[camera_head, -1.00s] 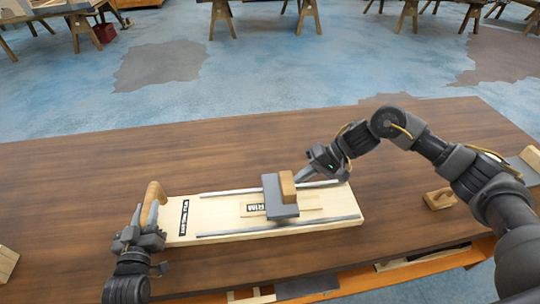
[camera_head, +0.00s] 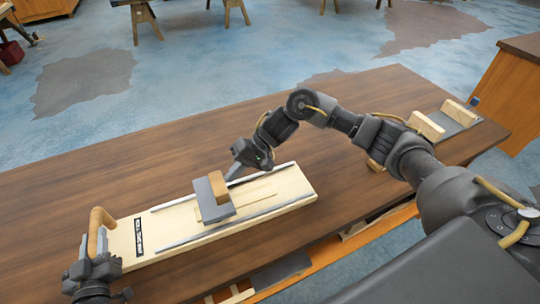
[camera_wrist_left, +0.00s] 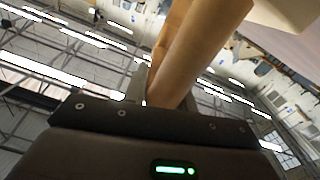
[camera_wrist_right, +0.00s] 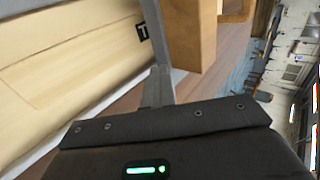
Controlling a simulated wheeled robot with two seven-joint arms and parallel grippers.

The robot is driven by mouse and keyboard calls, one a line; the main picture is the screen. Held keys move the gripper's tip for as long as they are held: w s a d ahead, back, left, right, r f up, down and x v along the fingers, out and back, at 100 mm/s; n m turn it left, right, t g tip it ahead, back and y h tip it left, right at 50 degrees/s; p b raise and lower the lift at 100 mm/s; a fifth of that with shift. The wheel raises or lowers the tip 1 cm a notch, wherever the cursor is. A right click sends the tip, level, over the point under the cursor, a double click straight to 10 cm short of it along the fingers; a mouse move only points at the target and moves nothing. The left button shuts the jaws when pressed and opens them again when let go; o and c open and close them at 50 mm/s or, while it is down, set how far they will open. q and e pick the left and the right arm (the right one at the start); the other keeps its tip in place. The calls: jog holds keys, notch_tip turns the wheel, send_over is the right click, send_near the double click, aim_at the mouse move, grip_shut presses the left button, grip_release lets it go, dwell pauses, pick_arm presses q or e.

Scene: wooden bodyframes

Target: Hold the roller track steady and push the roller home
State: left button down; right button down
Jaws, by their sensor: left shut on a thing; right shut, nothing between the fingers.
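The roller track (camera_head: 292,187) is a pale wooden board with two metal rails, lying on the brown table. A wooden handle (camera_head: 97,228) stands at its left end. My left gripper (camera_head: 100,246) is shut on this handle, which also fills the upper left wrist view (camera_wrist_left: 197,50). The roller (camera_head: 216,208), a grey plate with a wooden block on top, sits across the rails around mid-track. My right gripper (camera_head: 231,179) is shut and empty, its tips close beside the roller's right side. The block shows close by in the right wrist view (camera_wrist_right: 196,30); contact is unclear.
A grey plate with wooden blocks (camera_head: 427,125) lies at the table's right end. A small wooden piece (camera_head: 375,165) is partly hidden by my right arm. The table (camera_head: 150,160) behind the track is clear.

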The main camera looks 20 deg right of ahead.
pick_arm(q)
jog(key=shift+d, duration=0.35)
pick_arm(e)
jog(key=d, duration=0.2)
jog(key=d+r, duration=0.1)
jog(key=d, duration=0.1)
jog(key=shift+s+d, duration=0.1)
jog(key=shift+d, duration=0.3)
pick_arm(q)
jog(key=shift+a, duration=0.15)
pick_arm(e)
jog(key=v, duration=0.8)
jog(key=shift+d+r, duration=0.2)
jog(key=shift+d, duration=0.15)
pick_arm(q)
jog(key=c, duration=1.1)
grip_release()
jog(key=shift+o, duration=0.2)
jog(key=s, duration=1.2)
jog(key=shift+a, duration=0.3)
